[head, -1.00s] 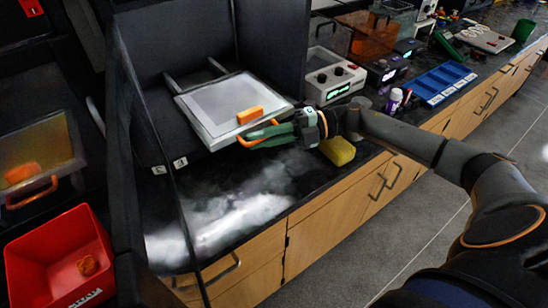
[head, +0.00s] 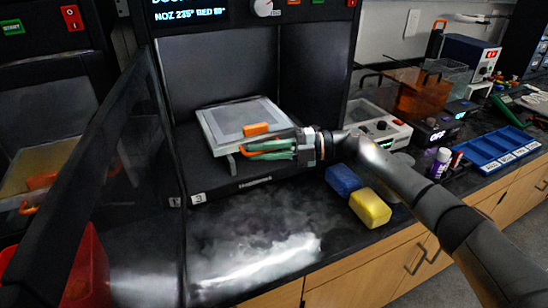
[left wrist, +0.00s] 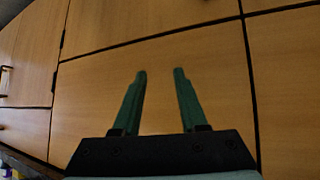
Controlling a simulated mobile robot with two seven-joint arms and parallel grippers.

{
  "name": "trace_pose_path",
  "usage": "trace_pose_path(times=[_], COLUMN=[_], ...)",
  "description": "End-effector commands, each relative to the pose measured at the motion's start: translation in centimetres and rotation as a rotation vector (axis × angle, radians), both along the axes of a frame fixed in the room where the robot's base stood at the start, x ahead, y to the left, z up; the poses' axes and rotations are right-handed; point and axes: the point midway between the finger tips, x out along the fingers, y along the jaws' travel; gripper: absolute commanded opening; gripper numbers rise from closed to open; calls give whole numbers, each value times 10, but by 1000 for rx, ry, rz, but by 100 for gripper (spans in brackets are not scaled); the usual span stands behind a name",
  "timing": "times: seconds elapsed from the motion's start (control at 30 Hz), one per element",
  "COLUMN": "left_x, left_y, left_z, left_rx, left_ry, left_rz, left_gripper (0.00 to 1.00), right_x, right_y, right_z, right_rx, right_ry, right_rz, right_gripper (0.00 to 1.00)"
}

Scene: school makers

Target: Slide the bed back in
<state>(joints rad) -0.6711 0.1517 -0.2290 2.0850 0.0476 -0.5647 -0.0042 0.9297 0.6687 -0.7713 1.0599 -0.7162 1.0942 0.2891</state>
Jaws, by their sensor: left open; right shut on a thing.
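The bed (head: 222,125) is a grey plate with a pale frame inside the dark printer bay. An orange printed block (head: 256,128) lies near its front right edge. My right gripper (head: 262,149) is at the bed's front edge, shut on the orange bed handle (head: 246,153), which its green fingers partly hide. My left gripper (left wrist: 160,78) is open and empty in the left wrist view, in front of wooden cabinet fronts. It is out of the head view.
A clear door panel (head: 110,170) stands open at the left. A red bin (head: 85,268) is behind it. A yellow sponge (head: 370,208) and a blue block (head: 343,180) lie on the dark counter (head: 222,215) near my right forearm. Blue trays (head: 492,148) are further right.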

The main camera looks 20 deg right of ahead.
Motion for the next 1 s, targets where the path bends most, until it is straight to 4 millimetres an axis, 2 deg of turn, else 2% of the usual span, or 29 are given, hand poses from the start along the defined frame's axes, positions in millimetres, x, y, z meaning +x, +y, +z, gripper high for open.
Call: trace_pose_path(times=[0.2, 0.57, 0.6, 0.83, 1.0], left_x=[9, 12, 12, 12, 12], left_y=[0, 0, 1, 1, 1], left_z=[11, 14, 14, 13, 12], left_rx=[-3, -2, -2, 0, 0], left_ry=[-50, -63, -63, -60, -58], left_rz=[2, 2, 2, -1, -2], left_gripper=[42, 42, 42, 42, 42], right_x=[6, 8, 8, 7, 6], right_y=[5, 5, 5, 6, 7], right_z=[-1, 0, 0, 0, -1], right_rx=[-5, -4, -4, -2, -2], right_ry=[-1, -4, -4, -1, 1], right_rz=[-1, -7, -7, -4, -1], right_gripper=[0, 0, 14, 40, 42])
